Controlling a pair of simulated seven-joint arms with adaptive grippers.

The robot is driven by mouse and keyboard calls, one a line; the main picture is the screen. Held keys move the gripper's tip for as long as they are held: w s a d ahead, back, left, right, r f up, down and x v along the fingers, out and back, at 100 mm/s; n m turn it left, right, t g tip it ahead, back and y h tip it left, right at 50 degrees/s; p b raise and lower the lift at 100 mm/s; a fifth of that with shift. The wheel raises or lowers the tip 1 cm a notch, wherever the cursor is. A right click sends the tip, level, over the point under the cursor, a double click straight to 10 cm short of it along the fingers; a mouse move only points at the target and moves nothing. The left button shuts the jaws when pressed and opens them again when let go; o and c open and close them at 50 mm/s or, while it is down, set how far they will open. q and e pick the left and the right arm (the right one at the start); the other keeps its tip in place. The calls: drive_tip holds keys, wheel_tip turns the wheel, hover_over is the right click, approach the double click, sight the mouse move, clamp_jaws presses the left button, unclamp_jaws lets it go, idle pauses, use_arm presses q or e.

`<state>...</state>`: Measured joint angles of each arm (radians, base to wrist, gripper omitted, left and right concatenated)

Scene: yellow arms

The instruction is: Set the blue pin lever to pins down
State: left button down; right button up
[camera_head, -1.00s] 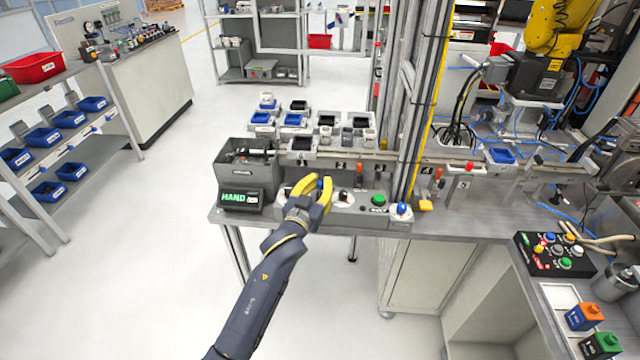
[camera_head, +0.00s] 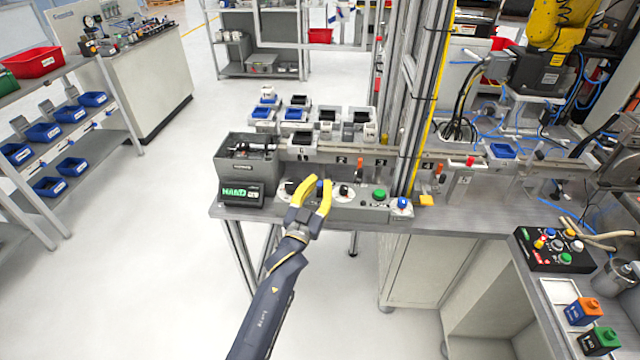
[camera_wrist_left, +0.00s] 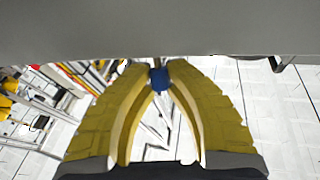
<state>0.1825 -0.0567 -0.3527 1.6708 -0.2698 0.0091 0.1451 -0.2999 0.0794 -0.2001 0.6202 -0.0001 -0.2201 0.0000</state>
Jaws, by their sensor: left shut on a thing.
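The blue pin lever (camera_head: 320,188) is a small blue knob on the front of the grey control panel (camera_head: 345,213). My left gripper (camera_head: 315,190) reaches up to the panel, with its yellow fingers on either side of the blue knob. In the left wrist view the blue knob (camera_wrist_left: 159,79) sits between the two fingertips, and the gripper (camera_wrist_left: 158,82) is shut on it. The lever's base and any marks around it are hidden or too small to read. My right gripper is not in view.
Right of the gripper on the panel are a black knob (camera_head: 345,191), a green button (camera_head: 379,195) and another blue knob (camera_head: 403,203). A grey box with a display (camera_head: 241,193) stands close on the left. A metal post (camera_head: 408,110) rises behind the panel.

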use_arm(q)
drive_tip(key=c, duration=1.3)
unclamp_jaws()
drive_tip(key=shift+c, duration=0.2)
drive_tip(key=shift+s, duration=0.1)
drive_tip(key=v, duration=1.1)
drive_tip(key=shift+s+f, duration=0.2)
drive_tip(key=shift+s, duration=0.15)
drive_tip(key=shift+a, duration=0.15)
